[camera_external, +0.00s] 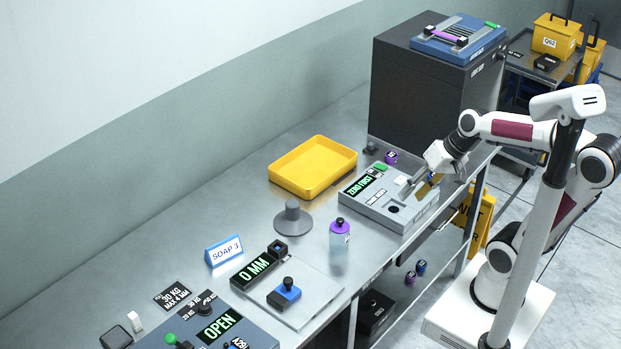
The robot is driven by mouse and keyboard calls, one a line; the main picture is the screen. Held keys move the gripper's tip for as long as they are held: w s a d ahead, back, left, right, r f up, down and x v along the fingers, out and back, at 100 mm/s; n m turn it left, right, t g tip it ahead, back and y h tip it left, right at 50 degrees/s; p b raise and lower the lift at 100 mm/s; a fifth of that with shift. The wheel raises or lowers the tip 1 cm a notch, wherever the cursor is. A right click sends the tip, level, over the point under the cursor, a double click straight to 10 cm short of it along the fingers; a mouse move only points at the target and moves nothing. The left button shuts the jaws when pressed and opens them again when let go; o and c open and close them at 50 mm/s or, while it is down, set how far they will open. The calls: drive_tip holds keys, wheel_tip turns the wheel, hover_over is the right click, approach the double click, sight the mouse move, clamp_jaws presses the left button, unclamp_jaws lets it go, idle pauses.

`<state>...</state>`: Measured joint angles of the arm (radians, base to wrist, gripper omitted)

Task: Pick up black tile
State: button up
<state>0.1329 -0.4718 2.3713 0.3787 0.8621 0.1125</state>
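My gripper (421,184) points down and left, just above the right side of a grey instrument (386,213) with a green "ZERO FIRST" display. Its fingers are small and dark here, and I cannot tell whether they are open or shut or hold anything. No black tile can be picked out with certainty. A small dark block (370,149) sits behind the instrument, beside a purple-topped jar (391,157). A dark rounded square (116,337) lies at the bench's near left, next to a small white piece (135,321).
A yellow tray (312,189) lies behind the instrument's left. A purple-capped bottle (339,236) and a grey round stand (292,217) stand left of it. A tall dark cabinet (420,90) rises behind my gripper. The "0 MM" gauge (258,270) is nearer the camera.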

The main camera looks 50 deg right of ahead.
drive_tip(key=w+d+f+m+t+y, duration=0.1)
drive_tip(key=w+d+m, duration=0.2)
drive_tip(key=w+m, duration=0.35)
drive_tip(key=w+d+f+m+t+y, duration=0.1)
drive_tip(key=w+d+m, duration=0.3)
drive_tip(key=w, duration=0.6)
drive_tip(key=w+d+f+m+t+y, duration=0.1)
drive_tip(key=w+d+m+t, duration=0.15)
drive_tip(key=w+m, duration=0.4)
drive_tip(key=m+t+h, duration=0.3)
drive_tip(key=m+h, duration=0.3)
drive_tip(key=m, duration=0.8)
approach(371, 143)
drive_tip(key=shift+g+x, duration=0.25)
drive_tip(key=shift+x, duration=0.85)
drive_tip(key=shift+d, duration=0.1)
drive_tip(key=shift+w, duration=0.15)
drive_tip(key=shift+x, duration=1.15)
drive_tip(key=shift+w, duration=0.15)
